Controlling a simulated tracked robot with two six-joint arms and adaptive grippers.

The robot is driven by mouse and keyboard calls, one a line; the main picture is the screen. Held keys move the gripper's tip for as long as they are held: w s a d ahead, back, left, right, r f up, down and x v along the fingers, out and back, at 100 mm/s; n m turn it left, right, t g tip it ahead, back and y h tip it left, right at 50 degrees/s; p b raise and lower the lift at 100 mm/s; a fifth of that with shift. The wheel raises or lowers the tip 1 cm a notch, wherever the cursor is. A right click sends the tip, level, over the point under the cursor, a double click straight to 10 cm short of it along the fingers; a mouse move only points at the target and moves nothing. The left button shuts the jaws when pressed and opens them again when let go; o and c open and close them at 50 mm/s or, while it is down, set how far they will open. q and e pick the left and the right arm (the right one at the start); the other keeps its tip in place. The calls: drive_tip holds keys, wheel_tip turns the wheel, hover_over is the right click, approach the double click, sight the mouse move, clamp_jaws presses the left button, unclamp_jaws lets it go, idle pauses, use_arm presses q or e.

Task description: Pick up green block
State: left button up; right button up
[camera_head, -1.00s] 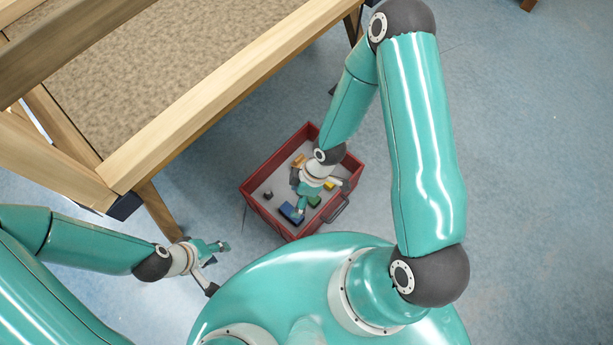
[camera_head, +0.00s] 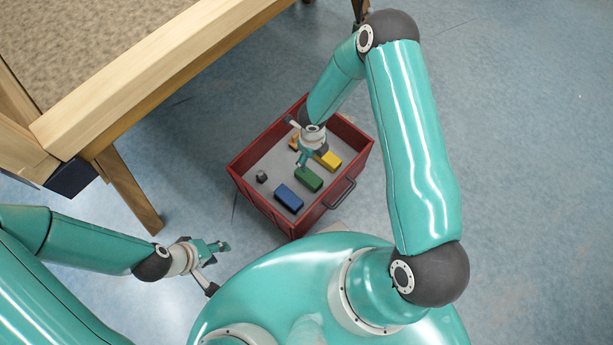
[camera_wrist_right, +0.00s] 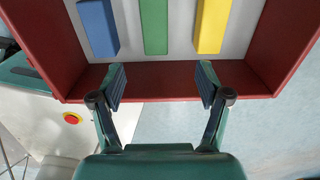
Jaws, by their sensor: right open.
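The green block (camera_head: 309,180) lies on the grey floor of a red box (camera_head: 243,190), between a blue block (camera_head: 288,198) and a yellow block (camera_head: 329,160). My right gripper (camera_head: 302,160) is over the box, just up and left of the green block in the head view. In the right wrist view, the right gripper (camera_wrist_right: 160,78) is open and empty, and the green block (camera_wrist_right: 154,26) is ahead, roughly in line with the gap between its fingers. My left gripper (camera_head: 217,268) is open and empty, outside the box at lower left.
A small dark object (camera_head: 262,177) and an orange piece (camera_head: 294,142), partly hidden by my gripper, are also in the box. The box's red wall (camera_wrist_right: 160,82) stands near my right fingertips. A wooden frame (camera_head: 150,100) stands at upper left. Blue floor is clear at right.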

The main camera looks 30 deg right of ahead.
wheel_tip(320, 180, down, 10)
drive_tip(key=b, duration=0.3)
drive_tip(key=shift+r, duration=0.15)
drive_tip(key=shift+s+a+f+b, duration=0.1)
drive_tip(key=shift+a+f+b, duration=0.15)
drive_tip(key=shift+f+b, duration=0.85)
drive_tip(key=shift+s+a+f+b, duration=0.15)
drive_tip(key=shift+f+b, duration=0.3)
drive_tip(key=shift+f, duration=1.1)
drive_tip(key=shift+w, duration=0.1)
drive_tip(key=shift+c, duration=0.3)
drive_tip(key=shift+r, duration=0.1)
drive_tip(key=c, duration=1.3)
drive_tip(key=shift+o, duration=0.2)
